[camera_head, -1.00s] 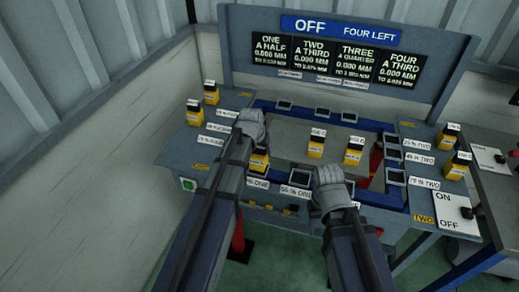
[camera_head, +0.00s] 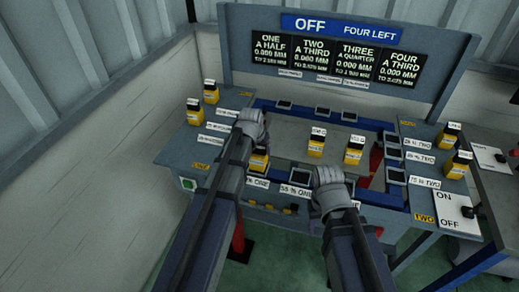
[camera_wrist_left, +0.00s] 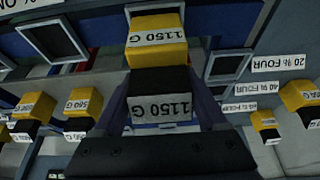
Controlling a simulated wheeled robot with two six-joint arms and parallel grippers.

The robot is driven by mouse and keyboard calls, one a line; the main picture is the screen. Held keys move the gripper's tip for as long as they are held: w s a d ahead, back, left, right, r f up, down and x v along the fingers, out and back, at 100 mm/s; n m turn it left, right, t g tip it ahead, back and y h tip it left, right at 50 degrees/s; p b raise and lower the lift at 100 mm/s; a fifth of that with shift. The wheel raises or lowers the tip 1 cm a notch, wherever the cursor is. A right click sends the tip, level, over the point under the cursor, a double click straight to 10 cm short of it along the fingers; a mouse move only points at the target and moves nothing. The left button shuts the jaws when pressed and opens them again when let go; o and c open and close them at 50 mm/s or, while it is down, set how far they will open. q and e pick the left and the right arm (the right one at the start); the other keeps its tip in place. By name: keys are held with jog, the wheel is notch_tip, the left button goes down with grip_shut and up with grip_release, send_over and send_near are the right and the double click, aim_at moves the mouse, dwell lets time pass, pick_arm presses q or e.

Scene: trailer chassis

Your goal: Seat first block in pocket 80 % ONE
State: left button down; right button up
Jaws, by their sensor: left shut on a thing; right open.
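My left gripper (camera_head: 256,142) is shut on a yellow-and-black block (camera_head: 259,161), mostly hidden behind the hand in the head view. In the left wrist view this block (camera_wrist_left: 158,60) reads "1150 G", and its yellow end overlaps a square-framed pocket (camera_wrist_left: 153,8). I cannot tell whether it touches the pocket. In the head view the block is just behind a label ending in "% ONE" (camera_head: 257,182), whose number is partly hidden. My right gripper (camera_head: 328,180) is open beside the empty pocket of the neighbouring "% ONE" label (camera_head: 301,176).
Two yellow blocks (camera_head: 316,146) (camera_head: 354,151) stand on the grey middle plate. More blocks stand on the left shelf (camera_head: 194,111) and right shelf (camera_head: 457,164). Empty pockets line the blue frame (camera_head: 350,117). A display board (camera_head: 340,50) rises behind, reading OFF, FOUR LEFT.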

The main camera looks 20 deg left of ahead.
aim_at(258, 147)
pick_arm(q)
jog(key=shift+f+b, duration=0.9)
jog(key=shift+f, duration=0.05)
grip_release()
jog(key=p+v, duration=0.7)
jog(key=v, duration=0.1)
jog(key=shift+f, duration=0.1)
dwell(0.3)
jog(key=shift+d, duration=0.1)
dwell(0.4)
jog(key=s+d+m+g, duration=0.1)
jog(key=s+d, duration=0.3)
jog(key=s, duration=0.3)
jog(key=s+d+f+m+g+y, duration=0.1)
jog(key=s+d, duration=0.3)
jog(key=s, duration=0.4)
jog(key=s+d+m+g, duration=0.1)
jog(key=s+d+g, duration=0.1)
jog(key=s+d, duration=0.3)
jog(key=shift+s+f+g, duration=0.25)
jog(key=shift+s+g, duration=0.05)
jog(key=shift+s, duration=0.9)
